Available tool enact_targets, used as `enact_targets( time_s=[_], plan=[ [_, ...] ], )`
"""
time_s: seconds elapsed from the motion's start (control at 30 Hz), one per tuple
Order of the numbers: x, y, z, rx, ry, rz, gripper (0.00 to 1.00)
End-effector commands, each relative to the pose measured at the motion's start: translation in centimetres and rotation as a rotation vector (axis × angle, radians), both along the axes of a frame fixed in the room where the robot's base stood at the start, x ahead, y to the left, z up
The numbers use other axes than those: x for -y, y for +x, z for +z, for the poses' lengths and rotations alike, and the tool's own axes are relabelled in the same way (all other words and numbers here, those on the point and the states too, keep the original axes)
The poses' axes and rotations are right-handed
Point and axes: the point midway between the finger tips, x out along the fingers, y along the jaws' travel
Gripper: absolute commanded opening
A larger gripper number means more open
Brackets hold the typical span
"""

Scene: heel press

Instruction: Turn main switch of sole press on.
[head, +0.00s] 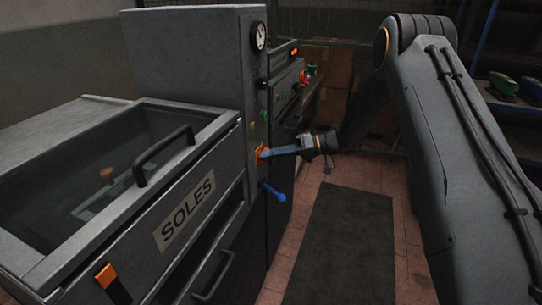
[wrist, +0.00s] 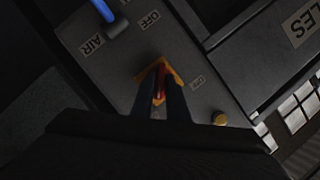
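The sole press (head: 140,165) with the label SOLES stands at the left in the head view. Its main switch is a red knob on a yellow plate (head: 260,154), on the narrow control face. In the wrist view the red main switch (wrist: 160,84) stands upright between the fingertips. My gripper (head: 268,153) reaches it from the right. In the wrist view my gripper (wrist: 161,98) has a finger on each side of the knob, close against it, and looks shut on it. The fingers hide part of the knob and plate.
A blue lever (head: 275,193) sticks out below the switch; the wrist view shows it beside AIR and OFF labels (wrist: 150,20). A yellow button (wrist: 220,118) is nearby. A second machine (head: 285,95) stands behind. A dark mat (head: 340,245) covers clear floor.

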Motion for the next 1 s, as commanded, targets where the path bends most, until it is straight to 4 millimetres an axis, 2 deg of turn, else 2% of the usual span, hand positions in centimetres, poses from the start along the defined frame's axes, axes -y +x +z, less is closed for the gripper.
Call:
enact_targets(
  time_s=[0.03, 0.07, 0.43, 0.8, 1.0],
  plan=[
    [0.0, 0.0, 0.0, 0.001, 0.000, 0.000, 0.24],
    [0.0, 0.0, 0.0, 0.001, 0.000, 0.000, 0.29],
    [0.5, 0.0, 0.1, 0.001, -0.001, 0.000, 0.29],
    [5.8, -0.2, 1.4, 0.003, -0.001, -0.003, 0.29],
    [7.4, -0.4, 1.9, 0.001, -0.001, 0.000, 0.29]
  ],
)
